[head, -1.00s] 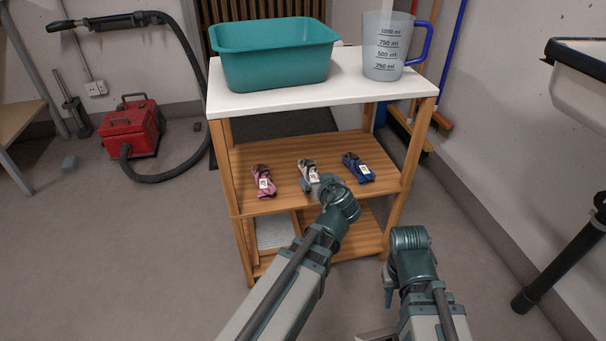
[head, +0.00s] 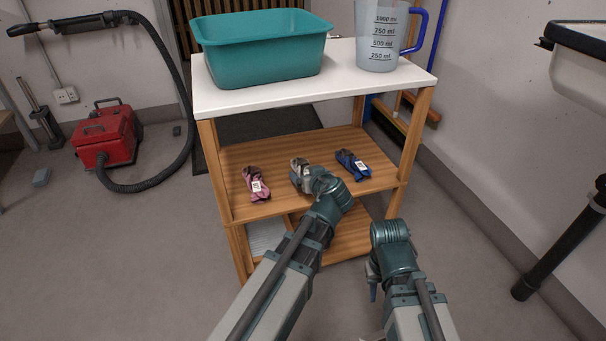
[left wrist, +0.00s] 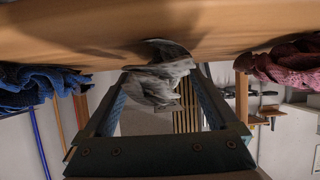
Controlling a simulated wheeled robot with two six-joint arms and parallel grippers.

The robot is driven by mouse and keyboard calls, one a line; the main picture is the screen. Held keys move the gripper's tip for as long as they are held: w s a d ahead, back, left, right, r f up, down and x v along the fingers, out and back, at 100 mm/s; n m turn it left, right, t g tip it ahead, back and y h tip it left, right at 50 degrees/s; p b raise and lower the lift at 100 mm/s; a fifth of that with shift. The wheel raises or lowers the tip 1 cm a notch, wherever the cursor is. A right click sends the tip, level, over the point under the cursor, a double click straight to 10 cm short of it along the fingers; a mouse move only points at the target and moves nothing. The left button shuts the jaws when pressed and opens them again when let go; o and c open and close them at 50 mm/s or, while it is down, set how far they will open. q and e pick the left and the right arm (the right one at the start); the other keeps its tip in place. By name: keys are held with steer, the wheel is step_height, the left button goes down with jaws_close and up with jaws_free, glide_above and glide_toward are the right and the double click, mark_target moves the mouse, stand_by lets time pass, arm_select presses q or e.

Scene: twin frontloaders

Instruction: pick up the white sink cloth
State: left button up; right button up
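The white-grey cloth (head: 297,168) lies on the wooden middle shelf, between a pink cloth (head: 256,184) and a blue cloth (head: 352,165). My left gripper (head: 312,178) is at this cloth and hides its front part in the head view. In the left wrist view, the white-grey cloth (left wrist: 160,80) is bunched between the tips of my left gripper (left wrist: 158,78). The fingers stand apart on either side of it; I see no clear squeeze. My right gripper (head: 372,282) hangs low to the right, in front of the shelf unit; its fingers are not clear.
The shelf unit's white top (head: 300,92) overhangs the cloths and bears a teal tub (head: 262,55) and a measuring jug (head: 382,40). A wooden post (head: 408,150) stands to the right. A red vacuum cleaner (head: 105,135) is at the left. A sink (head: 582,65) is at the right.

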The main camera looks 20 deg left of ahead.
arm_select(q)
steer(key=c, duration=1.3)
steer(key=shift+r, duration=0.1)
arm_select(e)
steer(key=shift+r, duration=0.1)
